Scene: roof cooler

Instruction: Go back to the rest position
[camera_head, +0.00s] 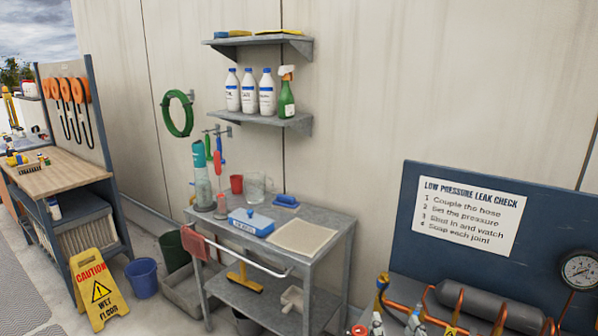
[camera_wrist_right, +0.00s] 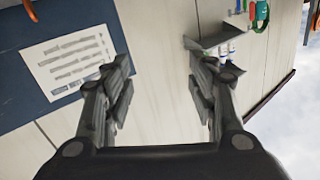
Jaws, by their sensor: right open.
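My right gripper (camera_wrist_right: 160,66) shows in the right wrist view. Its two dark fingers are spread wide apart, with only the pale wall panel behind the gap. It is open and holds nothing. The blue board (camera_wrist_right: 75,15) with the white leak check sign (camera_wrist_right: 72,62) lies behind its left finger, and the wall shelves (camera_wrist_right: 222,40) lie behind its right finger. I cannot make out either gripper in the head view. My left gripper is not in view.
The grey metal cart (camera_head: 335,222) stands against the wall. The leak check bench with its blue board (camera_head: 560,225) and gauge (camera_head: 579,270) is at the right. A yellow caution sign (camera_head: 98,290), a blue bucket (camera_head: 141,277) and a workbench (camera_head: 62,172) are at the left.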

